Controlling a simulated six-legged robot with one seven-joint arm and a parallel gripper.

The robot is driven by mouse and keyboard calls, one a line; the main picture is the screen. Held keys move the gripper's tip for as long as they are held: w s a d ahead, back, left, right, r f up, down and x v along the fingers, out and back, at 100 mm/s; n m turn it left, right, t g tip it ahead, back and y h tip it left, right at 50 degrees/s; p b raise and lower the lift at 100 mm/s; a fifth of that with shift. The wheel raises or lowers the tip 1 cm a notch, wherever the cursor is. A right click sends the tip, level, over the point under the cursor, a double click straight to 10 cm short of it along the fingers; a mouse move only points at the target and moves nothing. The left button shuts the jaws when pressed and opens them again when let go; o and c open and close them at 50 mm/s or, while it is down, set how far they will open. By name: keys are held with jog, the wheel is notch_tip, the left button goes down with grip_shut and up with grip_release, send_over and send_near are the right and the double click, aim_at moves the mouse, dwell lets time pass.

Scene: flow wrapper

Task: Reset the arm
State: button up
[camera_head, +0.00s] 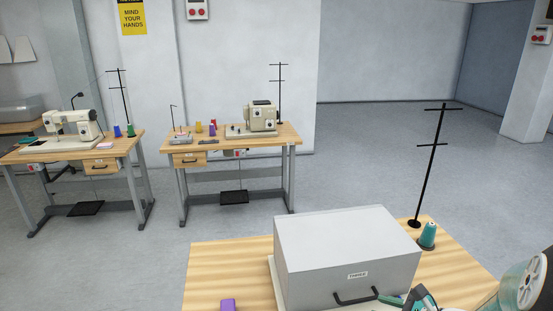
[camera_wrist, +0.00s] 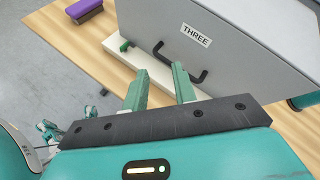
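My gripper (camera_wrist: 160,85) shows in the wrist view with its two green fingers apart and nothing between them. The fingers point at a grey box-shaped cover labelled THREE (camera_wrist: 235,45), close to its black handle (camera_wrist: 180,62). I cannot tell whether a finger touches the handle. In the head view the cover (camera_head: 345,245) stands on the near wooden table, and its handle (camera_head: 356,299) is on the front face. Part of my gripper (camera_head: 405,299) shows beside the handle at the lower right, mostly cut off by the frame edge.
The near table (camera_head: 225,262) also holds a teal thread cone (camera_head: 428,236), a black thread stand (camera_head: 431,165) and a purple item (camera_head: 228,305), which looks like a brush in the wrist view (camera_wrist: 84,10). Two sewing tables stand behind. Open floor (camera_head: 400,140) lies at the back right.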

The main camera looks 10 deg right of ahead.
jog(key=s+a+r+n+g, duration=0.3)
jog(key=a+r+n, duration=0.1)
jog(key=a+n, duration=0.3)
jog(key=s+a+r+n+g, duration=0.3)
jog(key=s+a+n, duration=0.1)
jog(key=a+n, duration=0.3)
jog(key=s+r+n+t+h, duration=0.1)
jog(key=s+r+n+h, duration=0.4)
jog(key=r+n, duration=0.3)
jog(key=a+n+h, duration=0.1)
jog(key=n, duration=0.1)
jog(key=shift+s+r+n+h, duration=0.2)
jog(key=shift+n+h, duration=0.1)
